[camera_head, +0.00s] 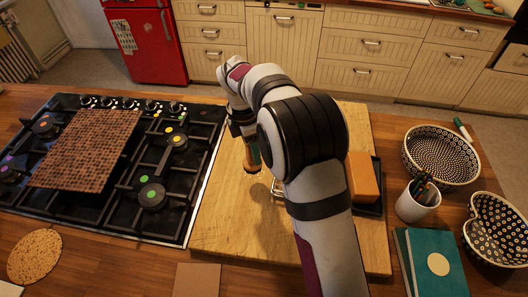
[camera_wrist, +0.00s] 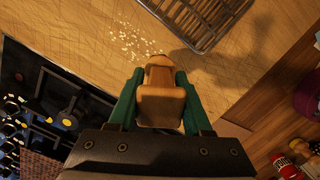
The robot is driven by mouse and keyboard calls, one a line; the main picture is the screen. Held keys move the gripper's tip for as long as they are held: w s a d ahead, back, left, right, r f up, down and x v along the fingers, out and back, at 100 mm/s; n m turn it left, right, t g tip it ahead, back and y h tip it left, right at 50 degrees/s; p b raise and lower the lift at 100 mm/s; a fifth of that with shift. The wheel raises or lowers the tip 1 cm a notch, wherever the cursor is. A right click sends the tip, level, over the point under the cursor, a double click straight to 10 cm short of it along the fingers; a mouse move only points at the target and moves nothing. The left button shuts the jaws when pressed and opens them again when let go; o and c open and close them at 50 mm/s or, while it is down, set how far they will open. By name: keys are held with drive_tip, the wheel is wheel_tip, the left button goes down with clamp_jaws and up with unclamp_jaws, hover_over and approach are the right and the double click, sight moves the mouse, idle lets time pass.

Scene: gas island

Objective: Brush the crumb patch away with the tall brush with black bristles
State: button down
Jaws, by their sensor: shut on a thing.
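My gripper (camera_wrist: 161,105) is shut on a brown wooden thing, which I take to be the tall brush (camera_wrist: 161,98), held between its green fingers. I see the brush end-on in the wrist view, so its bristles are hidden. The crumb patch (camera_wrist: 138,40) is a scatter of pale bits on the wooden board, just beyond the brush in that view. In the head view my gripper (camera_head: 250,150) is over the left part of the board, with part of the brush (camera_head: 253,168) showing below it. I cannot make out the crumbs clearly there.
The wooden board (camera_head: 235,225) lies right of the black gas hob (camera_head: 150,215). A wire rack (camera_wrist: 205,22) is near the crumbs. An orange block (camera_head: 363,177) is behind my arm. Bowls (camera_head: 440,155), a pen cup (camera_head: 417,205) and a teal book (camera_head: 437,265) stand right.

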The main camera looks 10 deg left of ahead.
sight(252, 167)
drive_tip(key=shift+f, duration=2.5)
drive_tip(key=shift+f, duration=0.55)
drive_tip(key=shift+w, duration=4.9)
drive_tip(key=shift+s, duration=5.95)
drive_tip(key=shift+w, duration=3)
